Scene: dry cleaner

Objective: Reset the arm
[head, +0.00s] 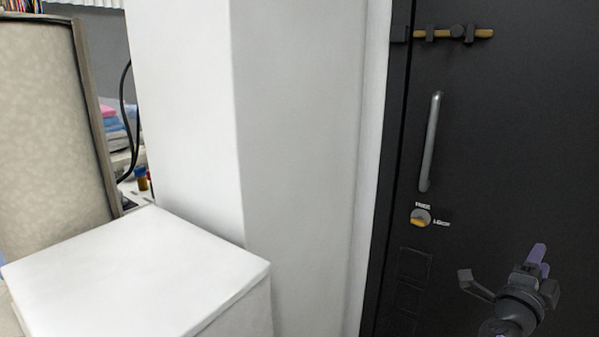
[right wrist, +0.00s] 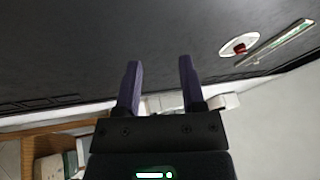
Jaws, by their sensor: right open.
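My right gripper (head: 538,260) is at the lower right of the head view, in front of the dark door (head: 530,140). Its two purple fingers are apart with nothing between them, as the right wrist view (right wrist: 160,75) also shows. The gripper is below and to the right of the door's round FREE/LOCK knob (head: 421,218) and its upright metal handle (head: 432,142). I see no contact with the door. My left arm and gripper are not in view.
A bolt with a wooden bar (head: 455,33) crosses the door's top left. A white pillar (head: 290,130) stands left of the door, with a white box-shaped surface (head: 140,275) before it. A beige padded panel (head: 45,130) is at far left. Folded cloths (head: 112,125) lie behind.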

